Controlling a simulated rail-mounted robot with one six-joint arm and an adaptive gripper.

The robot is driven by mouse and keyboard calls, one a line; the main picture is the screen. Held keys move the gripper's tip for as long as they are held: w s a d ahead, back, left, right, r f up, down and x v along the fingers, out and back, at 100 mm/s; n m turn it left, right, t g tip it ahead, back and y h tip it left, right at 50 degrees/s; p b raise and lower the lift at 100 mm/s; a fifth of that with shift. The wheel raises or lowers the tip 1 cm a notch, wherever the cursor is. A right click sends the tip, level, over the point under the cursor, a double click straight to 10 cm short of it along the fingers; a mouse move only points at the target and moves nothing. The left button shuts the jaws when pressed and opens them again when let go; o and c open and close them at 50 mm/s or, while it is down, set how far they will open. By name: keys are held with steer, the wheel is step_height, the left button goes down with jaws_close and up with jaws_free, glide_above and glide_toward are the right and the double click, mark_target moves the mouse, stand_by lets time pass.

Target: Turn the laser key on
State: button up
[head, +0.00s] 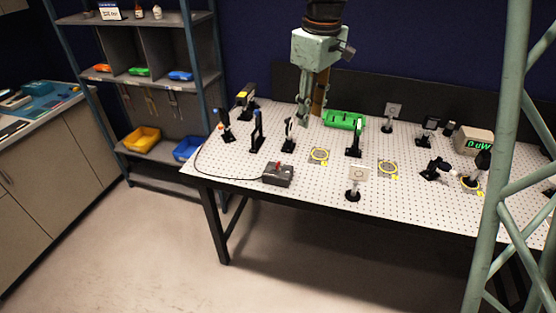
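A small dark grey box (278,175) with a red spot on top sits near the front left edge of the white perforated table. A black cable runs from it to the back left. I cannot make out a key on it at this size. A green block (344,119) lies near the back of the table. My gripper (311,120) hangs pointing down over the back part of the table, behind and to the right of the grey box and apart from it. Its fingers are seen close together, partly overlapping, so their opening is unclear. I see nothing held.
Several black post mounts stand on the table, such as one (256,132) at left and one (354,138) in the middle. A meter (474,141) with a green "uW" display is at right. Shelving (155,80) stands at left. A pale green lattice (500,170) blocks the right side.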

steer(key=w+a+f+n+p, duration=0.25)
steer(key=w+a+f, duration=0.25)
steer(key=w+f, duration=0.3)
steer(key=n+g+p, duration=0.1)
steer(key=n+p, duration=0.1)
steer(key=p, duration=0.1)
glide_above(278, 163)
step_height(278, 163, down, 9)
steer(key=shift+w+r, duration=0.1)
steer(key=shift+r, duration=0.1)
steer(key=shift+f, duration=0.15)
steer(key=shift+f+p, duration=0.8)
steer(key=shift+f, duration=5.95)
steer(key=c, duration=0.8)
steer(key=shift+c, duration=0.2)
